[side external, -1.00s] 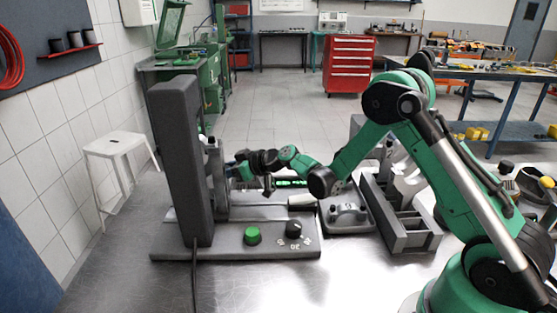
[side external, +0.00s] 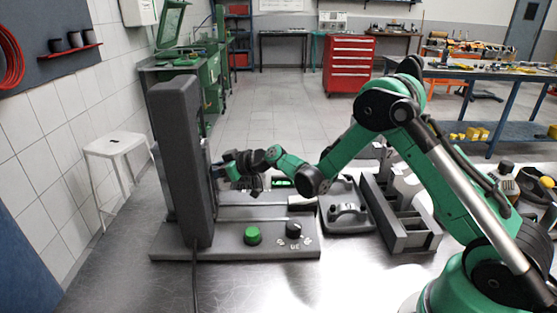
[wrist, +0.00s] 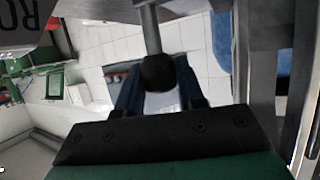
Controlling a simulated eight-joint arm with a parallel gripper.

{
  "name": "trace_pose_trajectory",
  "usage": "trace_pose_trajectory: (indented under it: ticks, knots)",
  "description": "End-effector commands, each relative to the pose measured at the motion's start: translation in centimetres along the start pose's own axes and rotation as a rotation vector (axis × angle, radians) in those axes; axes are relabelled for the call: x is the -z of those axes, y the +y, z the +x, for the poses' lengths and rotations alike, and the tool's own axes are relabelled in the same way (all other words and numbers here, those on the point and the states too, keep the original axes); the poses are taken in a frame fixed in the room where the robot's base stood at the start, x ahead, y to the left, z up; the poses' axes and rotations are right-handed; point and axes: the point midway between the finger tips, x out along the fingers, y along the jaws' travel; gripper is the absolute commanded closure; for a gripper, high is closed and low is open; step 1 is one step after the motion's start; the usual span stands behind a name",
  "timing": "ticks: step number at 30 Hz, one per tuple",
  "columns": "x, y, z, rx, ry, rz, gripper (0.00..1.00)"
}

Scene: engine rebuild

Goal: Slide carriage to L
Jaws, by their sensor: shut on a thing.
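My gripper (side external: 219,168) is at the right edge of a tall dark grey column (side external: 183,165) in the side view, above a grey machine base. In the wrist view, my gripper (wrist: 157,80) is shut on a black ball knob (wrist: 158,72) at the end of a grey rod (wrist: 149,30). The knob sits between the two dark fingers. In the side view the knob and most of the carriage are hidden behind the column and gripper. I cannot make out an L mark.
The base (side external: 275,252) carries a green button (side external: 252,235) and a black dial (side external: 293,230) with marks too small to read. To the right stand a grey fixture plate (side external: 345,212) and a grey slotted tray (side external: 402,235). A white stool (side external: 115,145) is at the left.

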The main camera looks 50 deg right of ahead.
Motion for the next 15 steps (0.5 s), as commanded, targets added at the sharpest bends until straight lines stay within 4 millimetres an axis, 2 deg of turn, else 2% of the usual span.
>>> trace_pose_trajectory:
  ticks: [3, 11, 12, 14, 15]
  knots:
    - [0.35, -0.25, 0.77, -0.004, 0.002, -0.002, 1.0]
    - [0.41, -0.35, 0.86, -0.002, 0.003, -0.001, 1.0]
    - [0.4, -0.36, 0.85, -0.002, 0.003, -0.001, 0.56]
    - [0.39, -0.37, 0.84, -0.002, 0.003, -0.001, 0.39]
    - [0.39, -0.36, 0.83, -0.002, 0.002, -0.001, 0.35]
